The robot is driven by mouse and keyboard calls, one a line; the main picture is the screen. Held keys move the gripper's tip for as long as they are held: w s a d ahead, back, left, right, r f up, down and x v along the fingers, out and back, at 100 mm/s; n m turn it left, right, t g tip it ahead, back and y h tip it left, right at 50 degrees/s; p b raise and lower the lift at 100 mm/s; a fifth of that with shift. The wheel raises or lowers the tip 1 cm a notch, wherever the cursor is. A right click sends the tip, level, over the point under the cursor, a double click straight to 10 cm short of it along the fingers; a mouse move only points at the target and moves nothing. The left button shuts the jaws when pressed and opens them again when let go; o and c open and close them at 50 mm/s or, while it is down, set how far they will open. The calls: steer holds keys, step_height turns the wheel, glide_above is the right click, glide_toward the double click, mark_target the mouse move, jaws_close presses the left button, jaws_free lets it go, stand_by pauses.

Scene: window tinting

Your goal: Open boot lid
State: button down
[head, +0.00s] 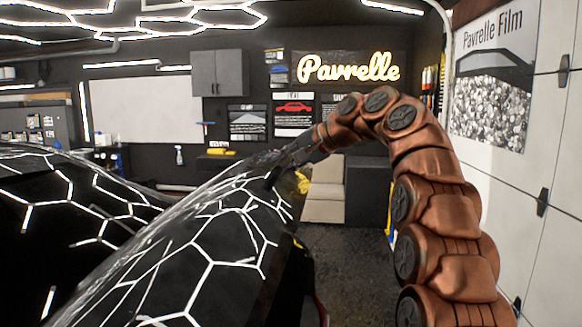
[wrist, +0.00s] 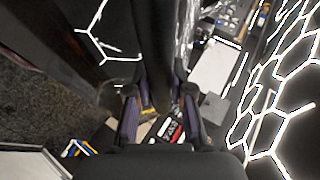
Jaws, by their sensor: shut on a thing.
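The boot lid (head: 215,225) is a glossy black panel with white hexagon reflections. In the head view it slopes up from the lower left towards the middle. My copper-coloured arm arches over from the right, and my gripper (head: 285,165) is at the lid's upper far edge. In the wrist view the two fingers of my gripper (wrist: 160,108) are closed around a dark strip (wrist: 158,65), which looks like part of the lid's edge. The exact contact is too dark to make out. The gap beneath the lid is hidden from the head camera.
More black car body (head: 60,215) fills the left. Dark floor (head: 350,265) is free between the car and my arm. A white panelled wall (head: 545,215) is close on the right.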

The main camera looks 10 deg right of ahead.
steer(key=shift+a+r, duration=0.15)
steer(key=shift+r, duration=0.05)
stand_by(0.3)
steer(key=c, duration=1)
jaws_free()
steer(key=v, duration=0.7)
steer(key=shift+s+r, duration=0.1)
